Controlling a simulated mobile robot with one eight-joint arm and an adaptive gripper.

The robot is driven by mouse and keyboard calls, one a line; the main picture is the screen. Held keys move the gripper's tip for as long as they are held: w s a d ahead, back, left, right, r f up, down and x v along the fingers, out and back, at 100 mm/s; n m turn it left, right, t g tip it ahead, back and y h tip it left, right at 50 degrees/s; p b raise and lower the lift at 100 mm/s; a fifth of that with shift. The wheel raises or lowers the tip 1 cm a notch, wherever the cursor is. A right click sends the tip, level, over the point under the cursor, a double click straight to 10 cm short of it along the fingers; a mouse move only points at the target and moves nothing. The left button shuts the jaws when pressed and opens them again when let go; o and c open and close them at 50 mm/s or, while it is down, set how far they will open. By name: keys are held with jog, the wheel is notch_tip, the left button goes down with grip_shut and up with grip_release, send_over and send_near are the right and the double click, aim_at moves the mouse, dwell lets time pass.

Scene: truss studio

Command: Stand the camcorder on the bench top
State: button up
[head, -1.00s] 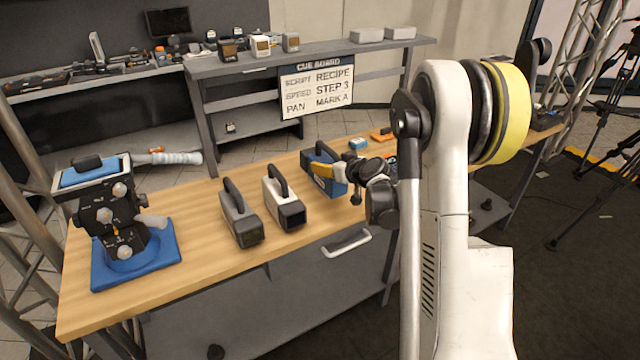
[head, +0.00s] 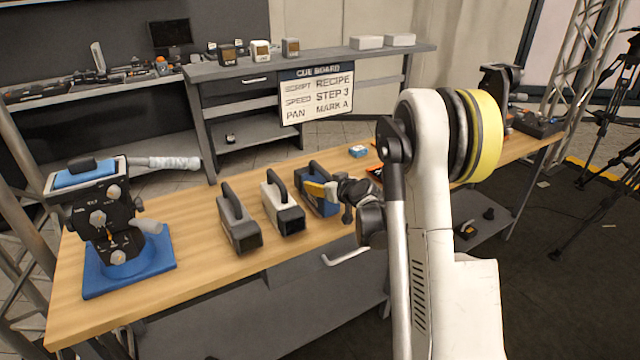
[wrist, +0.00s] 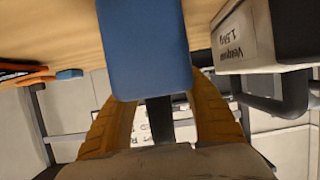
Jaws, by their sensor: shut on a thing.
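My gripper (head: 316,189) is shut on a blue camcorder (head: 324,205), holding it near its top handle. In the wrist view the camcorder (wrist: 146,45) fills the middle, with a yellow finger along each side. In the head view it looks upright, low over or on the bench top (head: 190,260); I cannot tell whether its base touches. It is just right of a white camcorder (head: 288,217), which also shows with a printed label in the wrist view (wrist: 238,38). My gripper and wrist hide part of the blue camcorder's right side.
A grey camcorder (head: 241,232) stands left of the white one. A camera head on a blue base (head: 130,270) occupies the bench's left end. A small blue box (head: 358,151) lies near the back edge. Bare bench top shows between the grey camcorder and the blue base.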

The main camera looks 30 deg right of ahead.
jog(key=o, duration=1.4)
jog(key=shift+r, duration=0.15)
jog(key=p+v, duration=0.5)
jog(key=v, duration=0.7)
jog(key=s+a+r+g, duration=0.1)
jog(key=s+a+r, duration=0.2)
jog(key=a, duration=0.2)
jog(key=s+a+r+g+y, duration=0.1)
jog(key=s+a+r, duration=0.15)
jog(key=a, duration=0.25)
jog(key=s+a+r+g, duration=0.2)
jog(key=s+a+r, duration=0.1)
jog(key=a, duration=0.2)
jog(key=s+a+g, duration=0.1)
jog(key=s+a, duration=0.1)
jog(key=s, duration=0.4)
jog(key=s+a+h, duration=0.1)
jog(key=s+a, duration=0.1)
jog(key=s, duration=0.4)
jog(key=s+a+g, duration=0.1)
jog(key=s+a, duration=0.2)
jog(key=s, duration=0.3)
jog(key=shift+s+r+g, duration=0.3)
jog(key=shift+r, duration=0.05)
